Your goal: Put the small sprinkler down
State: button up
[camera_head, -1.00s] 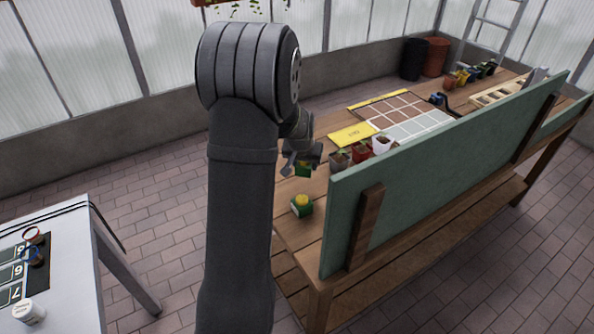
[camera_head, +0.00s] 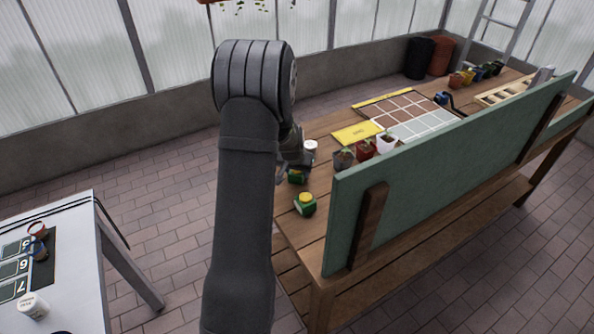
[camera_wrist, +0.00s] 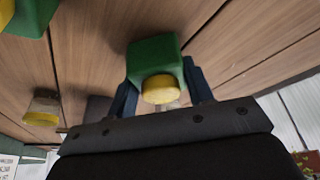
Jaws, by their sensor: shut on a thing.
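The small sprinkler, a green block-like body with a round yellow cap, is between my gripper's fingers in the wrist view (camera_wrist: 152,57). In the head view its green side (camera_head: 297,177) shows just below my gripper (camera_head: 291,168), partly hidden by my arm. My gripper is shut on it over the near left end of the wooden table (camera_head: 291,218). Whether its base touches the boards is not clear.
A similar green item with a yellow top (camera_head: 305,204) stands close by, nearer the table's front. A white-topped container (camera_head: 310,147) and several plant pots (camera_head: 365,149) stand beyond. The green upright board (camera_head: 440,170) bounds the table's right side.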

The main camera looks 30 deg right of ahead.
jog(key=o, duration=1.1)
jog(key=shift+c, duration=0.2)
jog(key=v, duration=1.2)
jog(key=x, duration=1.2)
jog(key=shift+f, duration=0.15)
jog(key=shift+w+r, duration=0.1)
jog(key=shift+r, duration=1.45)
